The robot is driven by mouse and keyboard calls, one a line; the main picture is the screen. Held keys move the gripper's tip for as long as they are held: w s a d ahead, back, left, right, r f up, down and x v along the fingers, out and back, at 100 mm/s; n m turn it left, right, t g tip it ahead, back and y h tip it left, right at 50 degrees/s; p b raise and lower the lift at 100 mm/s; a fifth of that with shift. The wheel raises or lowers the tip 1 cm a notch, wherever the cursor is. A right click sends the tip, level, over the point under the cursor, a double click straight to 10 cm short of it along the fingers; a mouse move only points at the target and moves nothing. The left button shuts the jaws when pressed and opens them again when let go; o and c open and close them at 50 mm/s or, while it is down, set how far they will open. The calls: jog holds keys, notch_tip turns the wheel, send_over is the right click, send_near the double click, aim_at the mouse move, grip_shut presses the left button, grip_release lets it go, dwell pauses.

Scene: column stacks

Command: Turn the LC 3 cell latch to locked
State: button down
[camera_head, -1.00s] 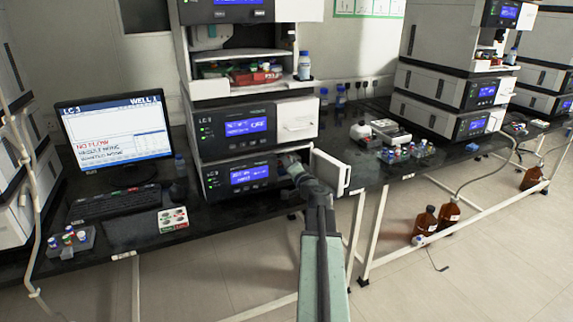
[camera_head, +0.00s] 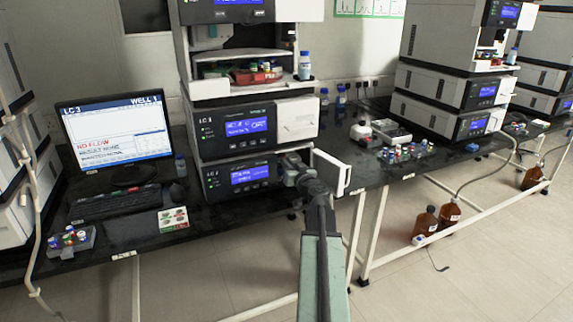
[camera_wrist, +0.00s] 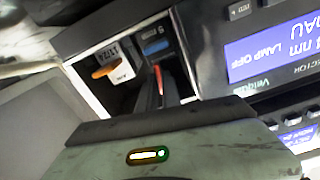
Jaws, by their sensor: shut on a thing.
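The LC 3 detector is the lowest module (camera_head: 240,176) of the stack in the head view, with a lit blue display. Its display (camera_wrist: 272,45) reads "LAMP OFF" in the wrist view. Its door (camera_head: 334,170) stands open to the right. My gripper (camera_wrist: 158,84) reaches into the open compartment and is shut on a narrow red piece (camera_wrist: 159,77), which appears to be the cell latch; the fingers hide most of it. The latch's exact angle cannot be told.
The open door (camera_wrist: 35,110) lies close beside my gripper. A monitor (camera_head: 115,130) and keyboard (camera_head: 115,202) are left of the stack. Vials (camera_head: 405,153) stand on the right bench. Brown bottles (camera_head: 437,220) stand on the floor at right.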

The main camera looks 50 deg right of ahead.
jog(key=shift+n, duration=0.9)
jog(key=c, duration=1.5)
grip_release()
jog(key=shift+c, duration=0.2)
jog(key=v, duration=0.8)
